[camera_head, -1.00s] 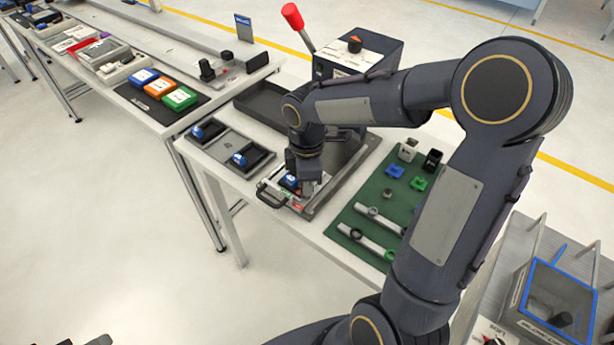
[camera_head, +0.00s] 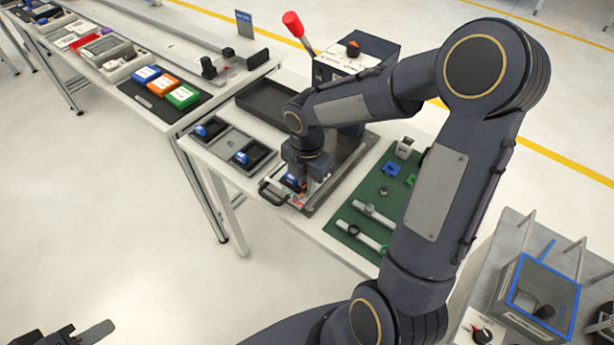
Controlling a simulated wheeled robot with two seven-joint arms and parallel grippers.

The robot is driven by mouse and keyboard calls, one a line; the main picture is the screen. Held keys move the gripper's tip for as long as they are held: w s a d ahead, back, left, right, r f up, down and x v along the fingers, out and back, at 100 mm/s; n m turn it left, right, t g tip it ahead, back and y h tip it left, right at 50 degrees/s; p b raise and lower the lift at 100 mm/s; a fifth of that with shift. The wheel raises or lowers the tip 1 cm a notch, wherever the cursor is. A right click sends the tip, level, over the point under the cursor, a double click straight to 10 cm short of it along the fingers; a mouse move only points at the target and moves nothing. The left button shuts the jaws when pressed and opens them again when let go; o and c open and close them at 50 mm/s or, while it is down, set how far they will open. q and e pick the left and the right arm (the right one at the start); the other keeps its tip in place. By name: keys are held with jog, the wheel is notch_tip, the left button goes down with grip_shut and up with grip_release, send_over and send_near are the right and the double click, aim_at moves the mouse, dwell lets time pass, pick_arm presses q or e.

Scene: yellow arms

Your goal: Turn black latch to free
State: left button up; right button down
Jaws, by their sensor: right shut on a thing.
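My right gripper (camera_head: 298,180) points down at the small metal fixture (camera_head: 312,199) on the near edge of the white table. It is shut on a small part there, which the gripper and wrist hide. A blue piece (camera_head: 291,182) shows in the fixture just beside the fingers. The fixture has a dark handle (camera_head: 271,196) at its left end. I cannot make out the black latch apart from the gripper. My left gripper (camera_head: 98,332) shows only partly at the bottom left edge, away from the table, and its opening cannot be judged.
A grey tray with two blue-and-black parts (camera_head: 242,157) lies left of the fixture. A green mat (camera_head: 349,222) with white bars and small blocks lies to the right. Behind stands a dark box (camera_head: 357,53) with a red-tipped lever (camera_head: 293,21). A blue-rimmed bin (camera_head: 546,285) is at lower right.

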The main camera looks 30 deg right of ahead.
jog(key=shift+n, duration=0.3)
jog(key=c, duration=1.4)
grip_release()
jog(key=shift+c, duration=0.2)
notch_tip(320, 180, up, 8)
jog(key=shift+f, duration=0.1)
jog(key=s+a+r+m+t+y, duration=0.2)
jog(key=s+m, duration=0.6)
jog(key=m, duration=0.4)
jog(key=s+a+r+m+t+y, duration=0.1)
jog(key=s+a+m+t, duration=0.1)
jog(key=s+m, duration=0.7)
jog(key=m+t, duration=0.1)
jog(key=m, duration=0.2)
jog(key=shift+r+m+t+y, duration=0.3)
jog(key=shift+r+y, duration=0.05)
jog(key=shift+y, duration=0.05)
